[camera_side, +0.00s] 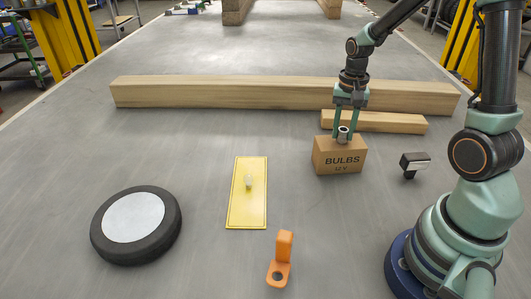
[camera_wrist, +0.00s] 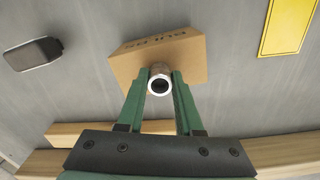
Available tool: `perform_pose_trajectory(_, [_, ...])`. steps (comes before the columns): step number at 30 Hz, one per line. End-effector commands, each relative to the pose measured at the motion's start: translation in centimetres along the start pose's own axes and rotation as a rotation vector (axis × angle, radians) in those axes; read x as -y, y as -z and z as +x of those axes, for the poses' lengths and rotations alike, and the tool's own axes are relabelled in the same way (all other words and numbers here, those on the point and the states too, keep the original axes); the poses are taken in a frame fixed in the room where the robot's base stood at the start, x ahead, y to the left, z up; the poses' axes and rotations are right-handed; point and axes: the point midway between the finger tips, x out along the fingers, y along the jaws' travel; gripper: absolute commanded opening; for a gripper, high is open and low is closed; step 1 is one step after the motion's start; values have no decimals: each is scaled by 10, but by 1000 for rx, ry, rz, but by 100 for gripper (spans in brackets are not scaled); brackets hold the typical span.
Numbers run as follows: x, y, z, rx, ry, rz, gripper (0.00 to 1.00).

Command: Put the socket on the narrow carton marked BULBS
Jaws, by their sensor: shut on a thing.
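The narrow brown carton (camera_side: 339,160) marked BULBS 12 V stands upright on the grey floor at the right of the side view. It also shows in the wrist view (camera_wrist: 190,54). The socket (camera_side: 343,135) is a small silver metal cylinder with a hollow end, which faces the camera in the wrist view (camera_wrist: 159,84). My gripper (camera_side: 344,132) is shut on the socket, with one green finger on each side. The socket is right at the carton's top; I cannot tell whether it touches the top face.
Wooden beams (camera_side: 200,92) lie behind the carton. A black lamp-like part (camera_side: 415,162) is to its right. A yellow plate (camera_side: 240,215) with a small pale piece, an orange bracket (camera_side: 280,265) and a black wheel (camera_side: 135,222) with a pale disc lie to the left and front. Floor between them is clear.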

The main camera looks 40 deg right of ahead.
Motion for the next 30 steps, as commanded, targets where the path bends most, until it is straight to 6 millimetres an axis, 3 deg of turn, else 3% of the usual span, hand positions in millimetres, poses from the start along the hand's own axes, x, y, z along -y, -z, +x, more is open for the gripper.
perform_pose_trajectory(9, [0, 0, 3, 1, -1, 0, 0])
perform_pose_trajectory(10, [0, 0, 3, 1, 0, 0, 42])
perform_pose_trajectory(12, [0, 0, 3, 1, 0, 0, 65])
perform_pose_trajectory(23, [0, 0, 0, -1, 1, 0, 65])
perform_pose_trajectory(30, [1, 1, -34, -6, 4, 0, 65])
